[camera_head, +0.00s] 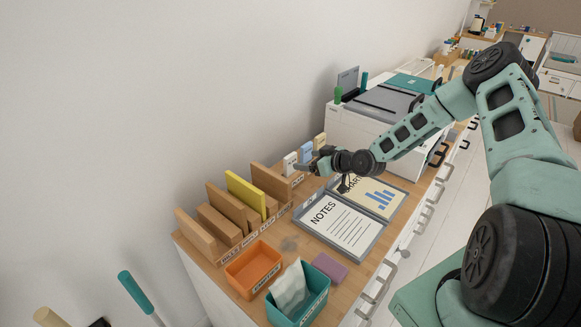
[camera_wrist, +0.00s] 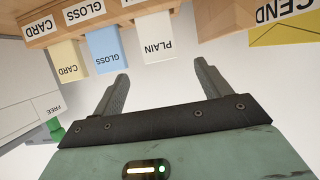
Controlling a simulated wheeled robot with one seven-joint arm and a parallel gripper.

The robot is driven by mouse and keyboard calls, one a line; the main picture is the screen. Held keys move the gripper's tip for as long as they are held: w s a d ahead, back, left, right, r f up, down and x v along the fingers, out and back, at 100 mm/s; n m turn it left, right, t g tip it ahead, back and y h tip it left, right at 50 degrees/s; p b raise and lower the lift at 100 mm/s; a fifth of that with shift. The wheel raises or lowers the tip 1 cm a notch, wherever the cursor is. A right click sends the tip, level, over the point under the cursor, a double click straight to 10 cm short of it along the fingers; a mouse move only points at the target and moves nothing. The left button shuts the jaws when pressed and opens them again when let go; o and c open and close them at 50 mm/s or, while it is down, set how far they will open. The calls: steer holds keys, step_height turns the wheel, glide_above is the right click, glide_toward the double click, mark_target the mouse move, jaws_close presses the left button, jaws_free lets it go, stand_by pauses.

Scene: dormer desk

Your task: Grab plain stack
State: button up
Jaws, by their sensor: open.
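The plain stack is a white block labelled PLAIN (camera_wrist: 155,38), upside down in the wrist view. It sits in a wooden rack at the top of that view. In the head view it is the nearest, white stack (camera_head: 290,163) of a row of three. My gripper (camera_wrist: 160,76) is open and empty, its two fingers pointing toward the stack with a gap in front. In the head view my gripper (camera_head: 318,164) is just right of the stacks, above the desk.
The blue gloss stack (camera_wrist: 106,50) and cream card stack (camera_wrist: 69,61) stand beside the plain one. A wooden sorter with a yellow envelope (camera_head: 245,193) is nearby. Notes tray (camera_head: 340,225), orange bin (camera_head: 253,268), teal bin (camera_head: 313,304) and printer (camera_head: 365,125) crowd the desk.

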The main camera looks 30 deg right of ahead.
mark_target(292, 159)
steer(key=p+x, duration=0.2)
steer(key=x, duration=0.4)
steer(key=shift+w+a, duration=0.15)
steer(key=shift+w+a+f, duration=0.1)
steer(key=shift+w+f, duration=0.2)
steer(key=shift+w, duration=0.2)
steer(key=c, duration=1.1)
